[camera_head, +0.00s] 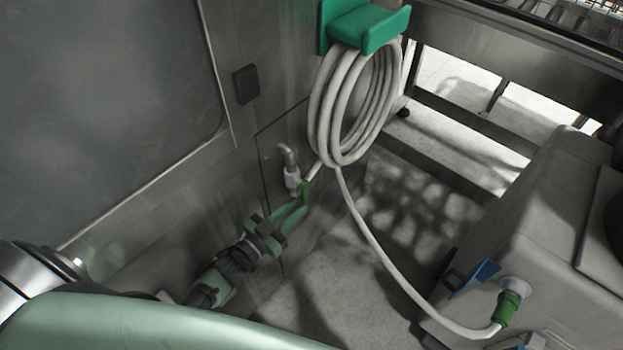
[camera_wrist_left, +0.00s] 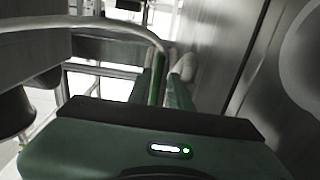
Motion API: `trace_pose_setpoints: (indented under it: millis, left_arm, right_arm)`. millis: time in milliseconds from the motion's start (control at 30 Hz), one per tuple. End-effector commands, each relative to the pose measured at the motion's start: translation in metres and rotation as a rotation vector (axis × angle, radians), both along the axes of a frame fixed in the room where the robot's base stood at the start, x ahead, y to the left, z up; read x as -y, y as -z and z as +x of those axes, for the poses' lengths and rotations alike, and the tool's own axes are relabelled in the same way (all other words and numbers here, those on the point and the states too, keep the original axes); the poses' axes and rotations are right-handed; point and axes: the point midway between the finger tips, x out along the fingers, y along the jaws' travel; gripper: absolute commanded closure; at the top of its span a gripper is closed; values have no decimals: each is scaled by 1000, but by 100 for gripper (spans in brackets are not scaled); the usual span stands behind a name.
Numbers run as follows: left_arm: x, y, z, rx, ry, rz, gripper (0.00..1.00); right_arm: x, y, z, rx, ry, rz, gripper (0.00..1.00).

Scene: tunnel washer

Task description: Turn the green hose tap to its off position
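The green hose tap handle (camera_head: 306,188) sits on a small wall outlet with a bent grey pipe (camera_head: 288,157), low on the steel wall under the coiled hose. My left gripper (camera_head: 297,207) reaches up to it from the lower left, its pale green fingers at the handle. In the left wrist view, a dark green strip, apparently the handle (camera_wrist_left: 157,78), lies between the close-set fingers (camera_wrist_left: 162,92). Whether they press on it is not clear. The tap's base is partly hidden there. My right gripper is not in view.
The white hose (camera_head: 368,228) hangs coiled on a green holder (camera_head: 372,28) above the tap and runs to a green connector (camera_head: 507,308) on a grey machine (camera_head: 545,215) at right. Steel wall panels stand close at left. Floor shows between wall and machine.

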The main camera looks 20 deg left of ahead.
Motion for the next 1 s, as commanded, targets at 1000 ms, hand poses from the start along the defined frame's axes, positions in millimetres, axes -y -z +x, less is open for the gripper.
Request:
trace_pose_setpoints:
  millis: [1000]
  left_arm:
    - [26, 1, 72, -2, -1, 0, 100]
  right_arm:
    - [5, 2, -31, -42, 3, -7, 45]
